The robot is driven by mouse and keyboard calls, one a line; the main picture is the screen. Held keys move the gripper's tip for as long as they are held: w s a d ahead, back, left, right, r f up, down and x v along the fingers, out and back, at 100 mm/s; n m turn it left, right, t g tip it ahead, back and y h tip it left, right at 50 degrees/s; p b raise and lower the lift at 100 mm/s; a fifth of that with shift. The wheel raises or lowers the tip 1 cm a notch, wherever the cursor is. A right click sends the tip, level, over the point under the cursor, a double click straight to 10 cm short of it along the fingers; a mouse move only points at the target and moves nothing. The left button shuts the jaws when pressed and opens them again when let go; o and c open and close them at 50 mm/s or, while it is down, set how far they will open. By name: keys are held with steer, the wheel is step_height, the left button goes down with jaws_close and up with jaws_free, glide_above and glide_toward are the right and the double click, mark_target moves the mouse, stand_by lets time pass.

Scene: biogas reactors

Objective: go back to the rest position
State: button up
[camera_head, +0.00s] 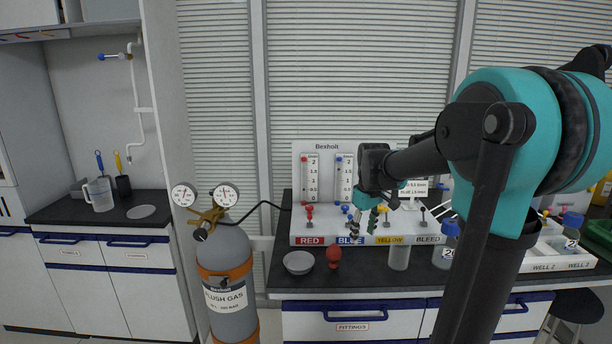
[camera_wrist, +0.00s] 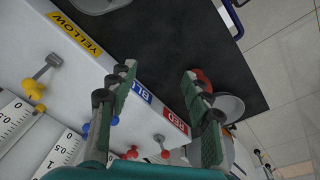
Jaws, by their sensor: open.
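My gripper (camera_head: 366,215) is in front of the white Bexholt valve panel (camera_head: 313,150), near its BLUE label. My arm reaches in from the right. In the wrist view my gripper (camera_wrist: 165,95) has its two green-padded fingers spread apart, with nothing between them. The BLUE label (camera_wrist: 143,91) and RED label (camera_wrist: 175,121) of the panel show between and behind the fingers. A blue valve knob (camera_wrist: 86,128) and a red valve knob (camera_wrist: 131,153) are near the fingers. My arm hides part of the panel in the head view.
A grey bowl (camera_head: 298,263) and a red bulb (camera_head: 334,257) stand on the dark bench in front of the panel. A clear container (camera_head: 399,257) and a blue-capped bottle (camera_head: 445,246) stand to the right. A flush gas cylinder (camera_head: 228,275) stands left of the bench.

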steer(key=s+d+f+m+t, duration=0.1)
steer(key=s+f+m, duration=0.2)
steer(key=s+f, duration=0.4)
steer(key=s+f+m+t, duration=0.1)
steer(key=s+f+m, duration=0.3)
steer(key=s+f, duration=0.4)
steer(key=s, duration=0.6)
steer(key=shift+d, duration=0.35)
